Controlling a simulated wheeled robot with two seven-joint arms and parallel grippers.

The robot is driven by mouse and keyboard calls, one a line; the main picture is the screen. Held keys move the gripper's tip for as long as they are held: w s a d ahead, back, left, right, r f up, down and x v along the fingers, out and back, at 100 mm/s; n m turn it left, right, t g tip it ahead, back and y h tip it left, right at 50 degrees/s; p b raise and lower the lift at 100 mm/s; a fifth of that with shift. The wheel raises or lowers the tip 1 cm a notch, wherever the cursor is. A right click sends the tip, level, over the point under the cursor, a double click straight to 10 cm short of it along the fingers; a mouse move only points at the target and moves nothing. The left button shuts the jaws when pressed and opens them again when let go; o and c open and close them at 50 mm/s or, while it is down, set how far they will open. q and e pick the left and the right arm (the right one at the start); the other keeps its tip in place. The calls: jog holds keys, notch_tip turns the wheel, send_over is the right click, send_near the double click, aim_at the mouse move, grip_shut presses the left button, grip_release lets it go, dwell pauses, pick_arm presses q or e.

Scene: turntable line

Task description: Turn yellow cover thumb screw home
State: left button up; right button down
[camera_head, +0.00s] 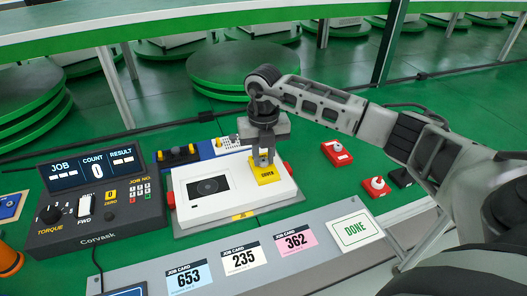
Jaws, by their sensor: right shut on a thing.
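The yellow cover (267,178), marked "COVER", lies on the right part of a white device (232,212) that sits in a fixture with red side blocks. My right gripper (263,163) points straight down at the cover's upper edge. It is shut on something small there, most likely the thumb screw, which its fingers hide. My left gripper is not in view.
A dark Corvask control box (98,207) with a torque knob and display stands on the left. Job cards (240,257) and a DONE card (355,229) lie along the front ledge. Red button boxes (337,153) stand to the right. Green turntables (243,68) are behind.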

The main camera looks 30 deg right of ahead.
aim_at(264, 161)
jog(key=m+p, duration=0.1)
jog(key=m, duration=0.3)
jog(key=shift+m, duration=0.4)
dwell(0.4)
jog(key=c, duration=1.2)
grip_release()
jog(key=shift+c, duration=0.2)
notch_tip(264, 161, up, 16)
